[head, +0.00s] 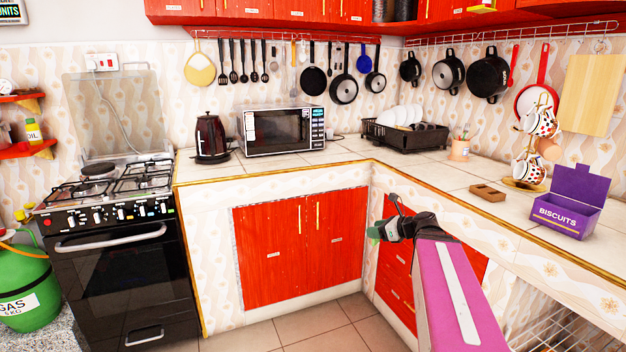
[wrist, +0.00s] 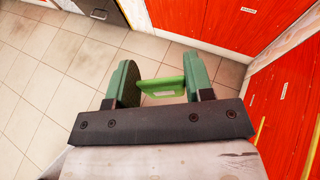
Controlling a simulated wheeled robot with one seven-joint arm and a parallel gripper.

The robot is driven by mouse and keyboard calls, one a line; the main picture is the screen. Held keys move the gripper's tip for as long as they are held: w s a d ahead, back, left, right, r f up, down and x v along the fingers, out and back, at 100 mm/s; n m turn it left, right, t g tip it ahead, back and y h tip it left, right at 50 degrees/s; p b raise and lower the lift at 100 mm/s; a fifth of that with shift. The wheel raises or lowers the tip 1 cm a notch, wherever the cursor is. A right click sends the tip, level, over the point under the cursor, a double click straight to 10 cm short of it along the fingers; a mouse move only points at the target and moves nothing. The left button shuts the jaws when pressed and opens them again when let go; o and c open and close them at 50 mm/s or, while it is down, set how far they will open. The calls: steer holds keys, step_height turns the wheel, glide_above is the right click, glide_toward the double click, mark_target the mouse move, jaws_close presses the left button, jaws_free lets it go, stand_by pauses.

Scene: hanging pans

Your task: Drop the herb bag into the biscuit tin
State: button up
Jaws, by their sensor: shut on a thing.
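My gripper (head: 378,233) is in front of the red cabinets, below the counter's height in the head view. In the wrist view, its green fingers (wrist: 160,84) are shut on a small bright green herb bag (wrist: 162,88) with a pale label. The bag is held across the gap between the fingers, above the tiled floor. In the head view the bag cannot be told apart from the green fingertips. The purple biscuit tin (head: 562,217), lettered BISCUITS, stands on the right counter with its lid raised at the back. Its inside is mostly hidden by the front wall.
A small wooden block (head: 487,193) lies left of the tin. A mug tree (head: 530,160) with mugs stands behind it. A dish rack (head: 404,133), microwave (head: 281,130) and kettle (head: 211,138) are further back. The counter's front edge (head: 480,212) lies between my gripper and the tin.

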steer(key=shift+s+a+f+n+y, duration=0.2)
steer(key=shift+s+a+f, duration=0.2)
steer(key=shift+s+a, duration=0.25)
steer(key=shift+s+a+f+n+y, duration=0.1)
steer(key=shift+s+a+f+n, duration=0.1)
steer(key=shift+s+a+f, duration=0.3)
steer(key=shift+a+r, duration=0.1)
steer(key=shift+a, duration=0.05)
